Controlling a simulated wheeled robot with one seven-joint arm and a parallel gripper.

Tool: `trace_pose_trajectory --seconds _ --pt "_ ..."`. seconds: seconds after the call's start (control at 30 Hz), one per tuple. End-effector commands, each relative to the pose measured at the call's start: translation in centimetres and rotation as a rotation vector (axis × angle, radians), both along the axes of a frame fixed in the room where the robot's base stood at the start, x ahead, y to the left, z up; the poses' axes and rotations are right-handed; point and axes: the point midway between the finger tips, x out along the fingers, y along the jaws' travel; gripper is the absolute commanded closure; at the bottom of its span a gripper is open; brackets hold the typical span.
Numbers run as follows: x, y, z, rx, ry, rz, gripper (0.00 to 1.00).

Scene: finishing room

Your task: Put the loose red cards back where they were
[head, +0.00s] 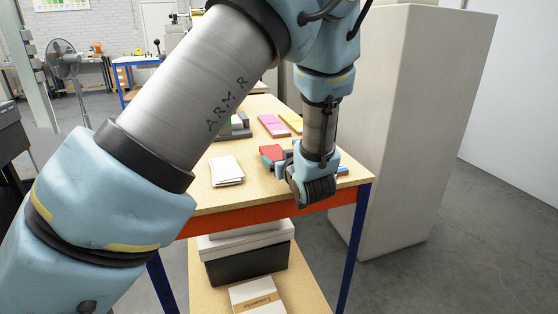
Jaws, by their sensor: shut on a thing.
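Red cards (272,151) show just left of my gripper (281,162), above the wooden table top (205,197) near its front. My gripper is shut on them; its fingers are partly hidden behind my wrist. How many red cards there are, and whether they touch the table, I cannot tell. A pink pile (273,125) and a yellow pile (291,121) lie farther back. A grey holder (236,133) stands to their left, partly hidden by my arm.
A white stack (227,170) lies on the table left of my gripper. A small blue thing (342,170) lies to the right. A tall pale block (415,130) stands close to the table's right side. Boxes (247,262) sit on the lower shelf.

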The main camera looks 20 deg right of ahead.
Motion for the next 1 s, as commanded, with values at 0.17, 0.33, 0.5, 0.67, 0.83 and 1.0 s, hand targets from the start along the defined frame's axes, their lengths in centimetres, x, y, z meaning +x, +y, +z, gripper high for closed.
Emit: trace_pose_trajectory --seconds 0.17,0.33,0.5,0.67,0.83,1.0 --pt "0.02 0.01 -0.77 -0.001 -0.002 0.000 0.91" --pt "0.00 0.00 -0.76 -0.001 -0.002 0.000 0.91" --pt "0.00 0.00 -1.20 0.000 -0.001 0.000 0.19" --pt "-0.01 0.00 -1.10 0.000 0.000 0.000 0.01" --pt "-0.02 0.00 -1.10 0.000 0.000 0.000 0.00" --pt "-0.02 -0.01 -0.50 -0.001 -0.001 -0.001 0.00"
